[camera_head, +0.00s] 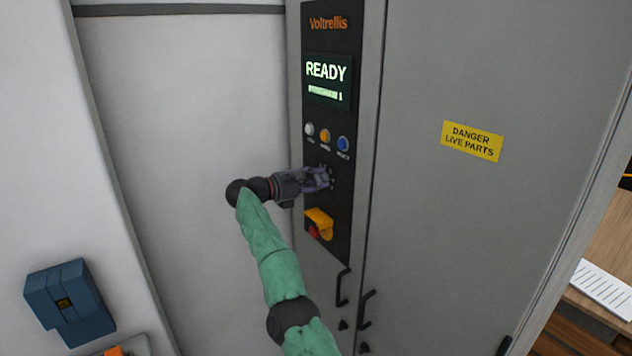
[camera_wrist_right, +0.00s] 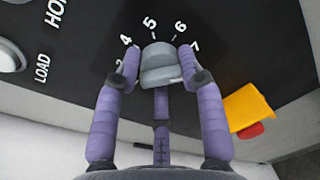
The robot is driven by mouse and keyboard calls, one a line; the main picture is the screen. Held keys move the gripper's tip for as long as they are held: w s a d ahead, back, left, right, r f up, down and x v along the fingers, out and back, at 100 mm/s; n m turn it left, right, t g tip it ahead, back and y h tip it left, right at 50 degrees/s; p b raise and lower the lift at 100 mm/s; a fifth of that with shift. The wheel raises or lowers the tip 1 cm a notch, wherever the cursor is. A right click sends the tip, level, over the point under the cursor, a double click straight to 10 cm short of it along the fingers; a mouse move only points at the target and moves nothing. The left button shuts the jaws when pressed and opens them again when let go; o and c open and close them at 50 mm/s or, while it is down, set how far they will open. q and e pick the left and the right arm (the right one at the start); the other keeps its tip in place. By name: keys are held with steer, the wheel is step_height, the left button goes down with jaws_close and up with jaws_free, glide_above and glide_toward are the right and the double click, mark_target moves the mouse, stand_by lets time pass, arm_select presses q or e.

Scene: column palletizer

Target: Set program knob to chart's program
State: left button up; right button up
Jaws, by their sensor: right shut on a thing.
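The grey program knob (camera_wrist_right: 160,70) is on the black control panel (camera_head: 345,225), with white numbers around it. In the right wrist view 4, 5, 6 and 7 are readable, with 5 just above the knob. I cannot tell for sure which number it points to. My right gripper (camera_head: 322,179) is shut on the knob, with a purple finger (camera_wrist_right: 205,100) on each side. In the head view the gripper hides most of the knob. The display (camera_head: 328,82) reads READY, with a smaller blurred line ending in 1. No chart is in view. My left gripper is not in view.
White, orange and blue buttons (camera_head: 326,136) sit above the knob. A yellow guard (camera_head: 320,219) with a red button is below it. Door handles (camera_head: 343,288) stick out lower down. A blue box (camera_head: 68,300) is at the lower left.

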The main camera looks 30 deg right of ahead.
steer(key=shift+f, duration=0.2)
steer(key=o, duration=1.1)
steer(key=shift+w, duration=0.1)
steer(key=shift+o, duration=0.2)
steer(key=shift+r, duration=0.1)
steer(key=a, duration=0.7)
steer(key=shift+a+r, duration=0.25)
